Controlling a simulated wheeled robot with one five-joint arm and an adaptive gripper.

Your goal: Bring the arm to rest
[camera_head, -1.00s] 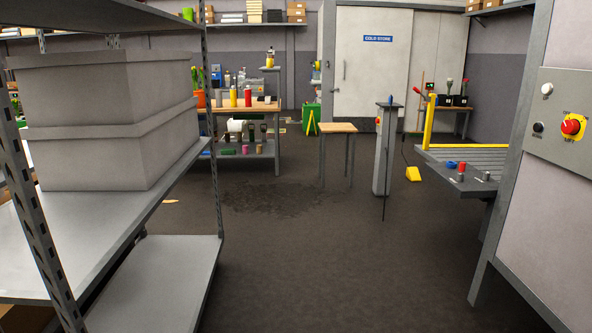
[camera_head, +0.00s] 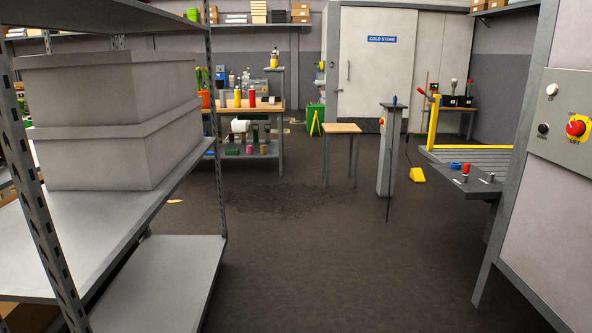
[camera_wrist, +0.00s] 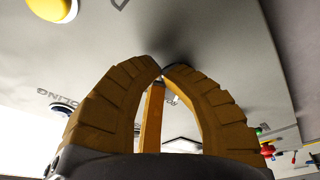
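My gripper (camera_wrist: 163,70) shows in the wrist view, its two ribbed yellow-brown fingers curving in until the tips meet or nearly meet. I see nothing held between the tips. A narrow orange-yellow bar (camera_wrist: 152,118) shows through the gap between the fingers; I cannot tell how far behind them it is. My arm and gripper do not show in the head view.
A grey panel (camera_wrist: 225,40) with knobs fills much of the wrist view, close by. In the head view a control cabinet (camera_head: 540,215) stands right and a shelf rack (camera_head: 165,285) with grey boxes (camera_head: 100,160) left. The floor (camera_head: 300,260) between is clear.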

